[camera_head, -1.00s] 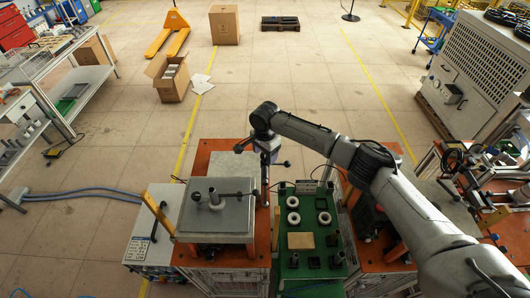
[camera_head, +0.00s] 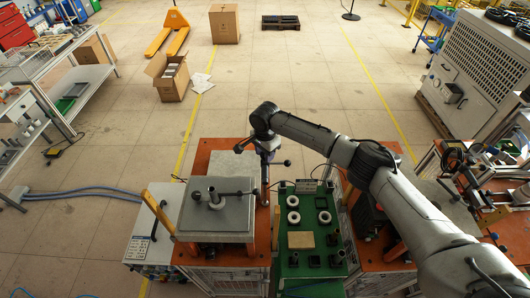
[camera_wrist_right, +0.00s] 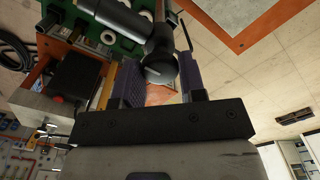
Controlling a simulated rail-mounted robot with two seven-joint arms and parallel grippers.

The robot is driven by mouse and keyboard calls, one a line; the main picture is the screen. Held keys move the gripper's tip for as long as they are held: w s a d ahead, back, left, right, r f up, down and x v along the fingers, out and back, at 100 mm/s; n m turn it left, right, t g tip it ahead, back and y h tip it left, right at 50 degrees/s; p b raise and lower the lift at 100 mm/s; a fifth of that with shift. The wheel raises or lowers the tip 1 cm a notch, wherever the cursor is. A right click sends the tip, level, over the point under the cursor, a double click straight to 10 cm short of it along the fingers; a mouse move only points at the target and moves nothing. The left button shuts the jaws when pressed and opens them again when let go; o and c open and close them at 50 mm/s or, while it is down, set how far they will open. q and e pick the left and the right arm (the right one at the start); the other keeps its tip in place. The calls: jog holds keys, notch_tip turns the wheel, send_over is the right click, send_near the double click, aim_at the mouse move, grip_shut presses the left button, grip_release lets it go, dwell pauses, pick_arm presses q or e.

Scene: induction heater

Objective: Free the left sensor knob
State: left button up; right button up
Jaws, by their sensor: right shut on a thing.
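My right gripper (camera_head: 268,153) is at the dark post between the grey-topped heater (camera_head: 217,222) and the green board. In the wrist view its two purplish fingers (camera_wrist_right: 160,85) are shut on a black, round-ended knob (camera_wrist_right: 160,68). In the head view black ball ends show on either side of the gripper, one at left (camera_head: 239,148) and one at right (camera_head: 287,163). The arm and gripper cover most of the held knob there, so I cannot tell how it sits on the post. My left gripper is out of view.
The green board (camera_head: 294,258) with white rings and black blocks lies right of the post. A second orange-topped station (camera_head: 388,262) is beneath my right arm.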

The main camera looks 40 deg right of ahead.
jog(key=shift+r+n+p, duration=0.2)
jog(key=shift+n+p, duration=1.3)
jog(key=shift+p, duration=0.3)
jog(key=n+p, duration=0.2)
jog(key=shift+n, duration=0.4)
jog(key=n+p, duration=0.1)
jog(key=n, duration=0.1)
jog(key=shift+f+n, duration=0.1)
jog(key=shift+n, duration=0.3)
jog(key=n+p, duration=0.1)
jog(key=n, duration=0.3)
jog(key=n+p, duration=0.1)
jog(key=n, duration=0.4)
jog(key=shift+n, duration=0.3)
jog(key=o, duration=0.9)
jog(key=shift+f, duration=0.1)
